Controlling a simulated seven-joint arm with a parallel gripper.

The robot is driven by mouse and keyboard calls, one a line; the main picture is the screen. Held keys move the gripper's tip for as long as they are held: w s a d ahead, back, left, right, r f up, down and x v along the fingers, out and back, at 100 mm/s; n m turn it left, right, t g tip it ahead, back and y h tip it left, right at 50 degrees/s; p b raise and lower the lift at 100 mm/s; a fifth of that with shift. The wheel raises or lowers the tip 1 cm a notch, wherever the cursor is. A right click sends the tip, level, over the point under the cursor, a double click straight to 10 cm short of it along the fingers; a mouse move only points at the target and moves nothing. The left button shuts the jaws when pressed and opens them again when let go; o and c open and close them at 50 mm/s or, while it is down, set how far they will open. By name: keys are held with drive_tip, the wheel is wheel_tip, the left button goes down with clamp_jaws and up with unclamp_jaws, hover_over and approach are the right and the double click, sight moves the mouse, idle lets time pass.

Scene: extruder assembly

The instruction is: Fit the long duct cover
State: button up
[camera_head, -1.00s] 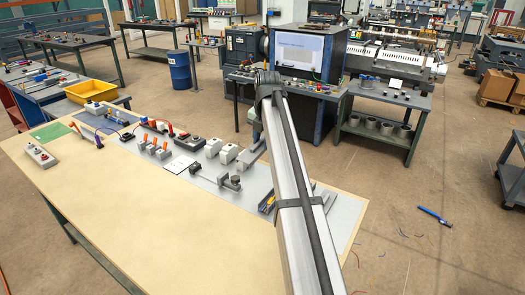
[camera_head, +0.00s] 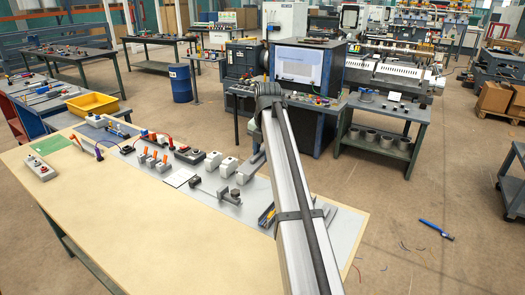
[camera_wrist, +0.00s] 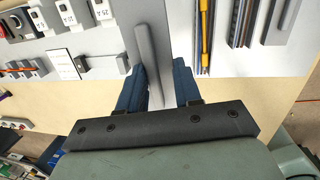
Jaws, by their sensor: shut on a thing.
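In the wrist view my gripper (camera_wrist: 158,88) has two blue fingers. It is shut on a long, plain grey bar, which looks like the long duct cover (camera_wrist: 148,55). The bar runs away from the gripper, over the light grey panel (camera_wrist: 175,22). Its near end lies between the fingers. I cannot tell how far it is above the panel.
White labelled modules (camera_wrist: 70,12) stand left of the bar. A yellow rod (camera_wrist: 206,35) lies among the strips to its right.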

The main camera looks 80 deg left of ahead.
drive_tip(key=w+d+f, duration=0.5)
drive_tip(key=f, duration=0.2)
drive_tip(key=shift+w+d+f+m+t+h, duration=0.2)
drive_tip(key=shift+d+f+m+t+h, duration=0.05)
drive_tip(key=shift+m+t+h, duration=0.15)
drive_tip(key=shift+f, duration=0.15)
drive_tip(key=shift+f, duration=2.75)
drive_tip(key=shift+f, duration=1)
drive_tip(key=o, duration=1.1)
drive_tip(key=r, duration=0.9)
drive_tip(key=d+r, duration=0.1)
drive_tip(key=r, duration=0.3)
drive_tip(key=shift+s+d+r, duration=0.1)
drive_tip(key=shift+s+r, duration=0.25)
drive_tip(key=shift+w, duration=0.1)
